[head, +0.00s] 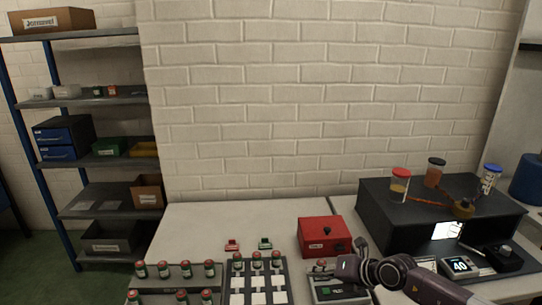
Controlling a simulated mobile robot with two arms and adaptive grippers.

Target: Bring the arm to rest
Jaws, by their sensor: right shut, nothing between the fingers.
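My right gripper (350,267) is at the lower middle-right, its dark purple arm coming in from the lower right. It is shut and empty, over the right part of a small grey device (328,291) with a green panel. A small red-topped cylinder (320,266) shows at the back left of that device, just left of the gripper. The gripper hides part of the device. My left gripper is not in view.
Racks (172,273) of red-capped cylinders stand at the front left. A red box (319,230) is behind the gripper. A black housing (377,216) with jars on top and a display reading 40 (459,266) stand right. The table (200,225) is bare at back left.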

